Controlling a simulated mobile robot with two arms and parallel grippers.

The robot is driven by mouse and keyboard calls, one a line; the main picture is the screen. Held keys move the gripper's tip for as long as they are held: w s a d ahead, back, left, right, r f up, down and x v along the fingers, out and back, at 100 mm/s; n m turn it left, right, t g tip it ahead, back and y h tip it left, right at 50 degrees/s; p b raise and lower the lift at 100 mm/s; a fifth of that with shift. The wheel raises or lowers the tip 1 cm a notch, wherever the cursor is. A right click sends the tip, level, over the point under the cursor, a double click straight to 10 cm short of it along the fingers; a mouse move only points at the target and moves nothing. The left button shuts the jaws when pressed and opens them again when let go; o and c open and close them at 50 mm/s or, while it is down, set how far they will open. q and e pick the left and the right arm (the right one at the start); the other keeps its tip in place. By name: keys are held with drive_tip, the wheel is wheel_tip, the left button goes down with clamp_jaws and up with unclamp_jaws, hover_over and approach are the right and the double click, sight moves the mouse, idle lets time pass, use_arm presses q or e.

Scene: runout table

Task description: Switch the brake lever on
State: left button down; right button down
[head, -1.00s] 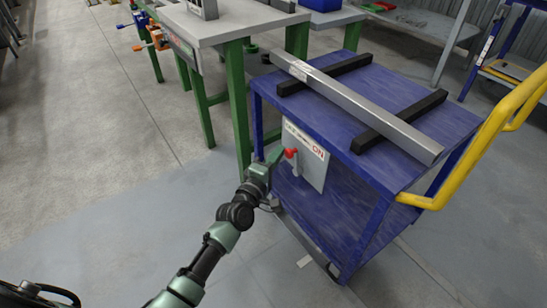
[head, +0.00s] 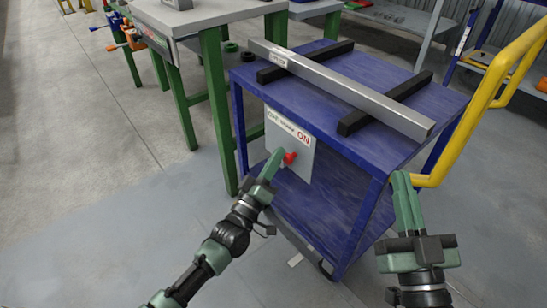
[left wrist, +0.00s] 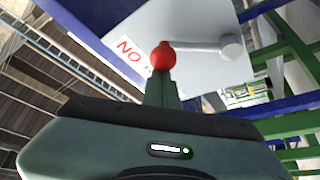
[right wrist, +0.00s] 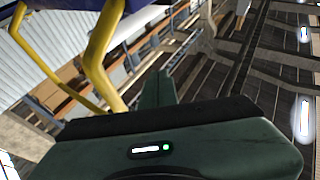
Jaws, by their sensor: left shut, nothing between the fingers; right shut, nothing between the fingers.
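The brake lever is on a light grey plate (head: 303,170) at the near side of the blue cart. Its red knob (head: 289,158) is below and left of the red ON marking (head: 303,137). In the left wrist view the knob (left wrist: 163,56) is at the fingertips, and the grey lever rod (left wrist: 195,46) runs sideways from its round pivot (left wrist: 232,46). My left gripper (head: 274,160) is shut and empty, its tips against or very close to the knob's left side. My right gripper (head: 402,180) is shut and empty, right of the cart's near corner.
The blue cart (head: 335,185) carries a long grey bar (head: 345,90) on two black blocks. Its yellow handle (head: 480,120) rises near my right gripper. A green-legged workbench (head: 215,90) stands at the left. The floor at the left is open.

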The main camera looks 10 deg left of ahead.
use_arm(q)
drive_tip(key=shift+s+d+f+m, duration=0.15)
drive_tip(key=shift+m, duration=0.15)
use_arm(e)
drive_tip(key=shift+s+r+t, duration=0.3)
drive_tip(key=shift+r+t, duration=0.2)
drive_tip(key=shift+r, duration=0.2)
drive_tip(key=shift+a, duration=0.1)
